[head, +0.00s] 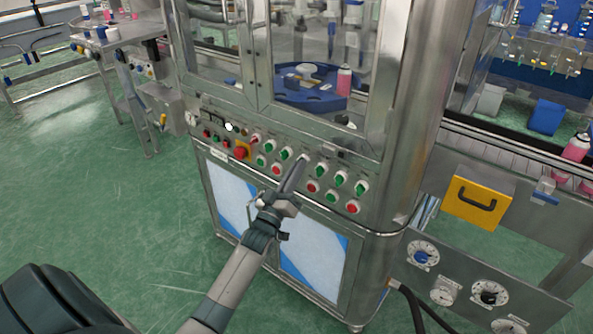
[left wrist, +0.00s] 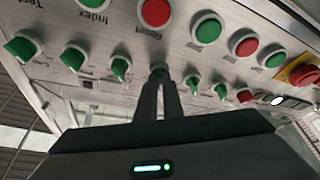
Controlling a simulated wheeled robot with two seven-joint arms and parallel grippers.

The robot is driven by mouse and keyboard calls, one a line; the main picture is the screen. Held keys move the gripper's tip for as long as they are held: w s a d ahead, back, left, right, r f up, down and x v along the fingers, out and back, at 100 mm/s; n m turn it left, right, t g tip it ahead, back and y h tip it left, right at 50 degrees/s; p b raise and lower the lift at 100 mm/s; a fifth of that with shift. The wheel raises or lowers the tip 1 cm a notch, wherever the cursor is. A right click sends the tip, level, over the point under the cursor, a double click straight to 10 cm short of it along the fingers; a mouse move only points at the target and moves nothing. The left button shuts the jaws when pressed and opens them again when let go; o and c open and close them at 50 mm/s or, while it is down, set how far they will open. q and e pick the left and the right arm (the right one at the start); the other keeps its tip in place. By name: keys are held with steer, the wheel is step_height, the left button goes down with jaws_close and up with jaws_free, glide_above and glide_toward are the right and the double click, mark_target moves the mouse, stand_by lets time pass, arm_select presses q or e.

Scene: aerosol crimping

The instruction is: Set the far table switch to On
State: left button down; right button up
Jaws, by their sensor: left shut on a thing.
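A row of green rotary switches runs across the steel control panel (head: 232,165) of the machine. My left gripper (head: 303,161) reaches up to this row in the head view, its narrow fingers together at one switch near the middle. In the left wrist view my left gripper (left wrist: 160,78) is shut on a green switch knob (left wrist: 157,69), which is mostly hidden by the fingers. The knob's exact angle and its label cannot be made out. Other green switches (left wrist: 119,68) stand on both sides of it. My right gripper is not in view.
Red and green push buttons (head: 313,187) line the panel below the switches, and a red emergency stop (head: 240,153) on yellow is left. A glazed cabinet with a blue turntable (head: 300,97) is above. A yellow box (head: 477,202) with a handle is right. Green floor is clear at left.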

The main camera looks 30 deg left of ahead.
arm_select(q)
steer(key=shift+a+m+g+h+b, duration=0.15)
steer(key=shift+m+h+b, duration=0.35)
steer(key=shift+m+h, duration=1.55)
steer(key=shift+a+m+g+h+b, duration=0.1)
steer(key=shift+m+h+b, duration=0.55)
steer(key=shift+m, duration=2.85)
steer(key=shift+a+m+g+h+b, duration=0.15)
steer(key=shift+m+h+b, duration=0.25)
steer(key=shift+m+h, duration=1.7)
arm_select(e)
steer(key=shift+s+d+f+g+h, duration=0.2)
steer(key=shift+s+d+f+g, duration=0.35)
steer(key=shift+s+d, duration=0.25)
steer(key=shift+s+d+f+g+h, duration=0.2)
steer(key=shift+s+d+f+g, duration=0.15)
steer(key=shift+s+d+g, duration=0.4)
arm_select(q)
steer(key=shift+m+y, duration=0.5)
steer(key=shift+m, duration=0.35)
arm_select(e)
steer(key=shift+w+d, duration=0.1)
arm_select(q)
steer(key=c, duration=1.9)
jaws_free()
steer(key=shift+s, duration=0.1)
